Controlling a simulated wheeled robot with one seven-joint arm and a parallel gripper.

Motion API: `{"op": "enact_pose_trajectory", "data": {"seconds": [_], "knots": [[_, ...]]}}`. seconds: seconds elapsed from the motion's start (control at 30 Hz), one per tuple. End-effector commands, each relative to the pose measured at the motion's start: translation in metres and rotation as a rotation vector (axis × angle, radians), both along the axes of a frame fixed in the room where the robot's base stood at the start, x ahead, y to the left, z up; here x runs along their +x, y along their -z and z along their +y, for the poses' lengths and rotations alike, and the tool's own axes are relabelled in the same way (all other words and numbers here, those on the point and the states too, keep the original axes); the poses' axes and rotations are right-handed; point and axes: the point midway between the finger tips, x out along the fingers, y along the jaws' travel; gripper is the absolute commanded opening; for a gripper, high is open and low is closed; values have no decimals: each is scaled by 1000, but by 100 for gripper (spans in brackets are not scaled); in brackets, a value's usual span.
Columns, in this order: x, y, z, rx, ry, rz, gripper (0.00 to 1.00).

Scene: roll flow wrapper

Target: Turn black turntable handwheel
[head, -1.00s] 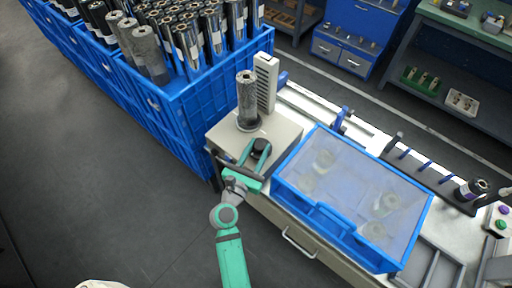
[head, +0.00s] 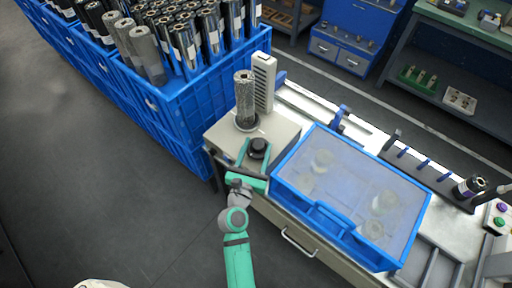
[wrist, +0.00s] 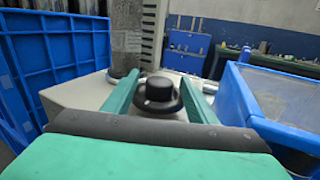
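The black turntable handwheel (head: 258,148) is a round knob on the front of a light grey machine box (head: 285,133). In the wrist view the handwheel (wrist: 159,93) stands upright on a wider dark base. My gripper (head: 254,152) is at the box's front, with its teal fingers apart. In the wrist view the fingers of my gripper (wrist: 160,92) lie left and right of the handwheel, with a visible gap on each side. I see no contact. A grey patterned roll (head: 245,100) stands upright on the turntable behind the handwheel.
A blue-framed bin with a clear lid (head: 340,215) stands close on the right. Blue crates (head: 200,110) full of rolls stand at left and behind. A white slotted column (head: 264,82) rises beside the roll. Open floor (head: 100,200) lies at front left.

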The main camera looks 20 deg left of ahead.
Motion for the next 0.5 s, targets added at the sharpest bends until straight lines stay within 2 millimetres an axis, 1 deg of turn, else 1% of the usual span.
{"op": "enact_pose_trajectory", "data": {"seconds": [0.17,0.3,0.37,0.47,0.5], "knots": [[0,1,0,0,1,1,52],[-4,1,-3,0,5,2,52],[-9,1,-5,-1,8,2,52],[-22,2,-7,0,10,3,52],[-29,2,-8,-1,10,4,52]]}}
